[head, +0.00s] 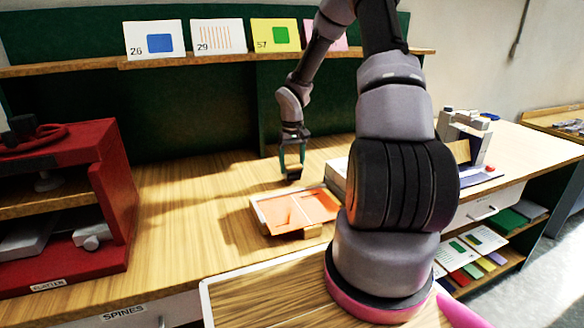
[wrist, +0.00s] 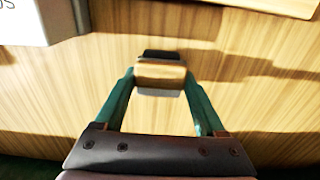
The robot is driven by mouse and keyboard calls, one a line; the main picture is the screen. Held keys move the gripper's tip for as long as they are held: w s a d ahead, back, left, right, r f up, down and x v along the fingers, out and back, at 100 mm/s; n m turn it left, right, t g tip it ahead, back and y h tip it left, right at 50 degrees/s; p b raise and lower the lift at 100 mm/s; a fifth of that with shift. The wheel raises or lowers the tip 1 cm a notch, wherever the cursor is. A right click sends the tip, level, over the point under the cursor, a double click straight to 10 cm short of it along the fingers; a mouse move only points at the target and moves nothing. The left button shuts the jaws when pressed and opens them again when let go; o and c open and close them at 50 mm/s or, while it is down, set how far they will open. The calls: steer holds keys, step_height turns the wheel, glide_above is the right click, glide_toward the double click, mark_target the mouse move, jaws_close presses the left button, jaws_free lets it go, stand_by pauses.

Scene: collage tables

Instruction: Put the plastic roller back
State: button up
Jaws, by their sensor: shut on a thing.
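My gripper (head: 292,160) hangs over the wooden table near the green back panel, with its green fingers pointing down. It is shut on a small block-like thing with a dark end, likely the plastic roller (head: 292,174). In the wrist view this roller (wrist: 160,73) sits between the fingertips, with a black edge, a tan middle and a grey edge. It appears held just above the table; the exact gap cannot be told. The red shelf unit (head: 120,190) at the left has a label that seems to read "FLATTEN" and holds several tools.
A wooden tray with orange sheets (head: 295,210) lies in front of my gripper. A pale box (head: 337,172) stands to the right, partly behind my arm. Numbered cards (head: 218,37) stand on the ledge above. The table between the red unit and the tray is clear.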

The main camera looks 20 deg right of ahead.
mark_target(292, 164)
steer(key=shift+f, duration=0.35)
steer(key=shift+f, duration=0.3)
steer(key=o, duration=1.2)
steer(key=shift+f, duration=0.1)
steer(key=shift+o, duration=0.2)
step_height(292, 164, up, 13)
steer(key=s+a+r+m+t+h, duration=0.1)
steer(key=s+a+r, duration=0.1)
steer(key=s+r, duration=0.45)
steer(key=s+a+r+m+t, duration=0.15)
steer(key=s+r, duration=0.25)
steer(key=r, duration=0.5)
steer(key=s+a+r+m+t+y, duration=0.1)
steer(key=s+r, duration=0.3)
steer(key=s, duration=0.4)
steer(key=s+a+r+t+y, duration=0.2)
steer(key=s+a+r+t, duration=0.1)
steer(key=s, duration=0.4)
steer(key=shift+s+a+r+m+t, duration=0.35)
steer(key=shift+s+a+r, duration=0.05)
steer(key=shift+a+r, duration=0.45)
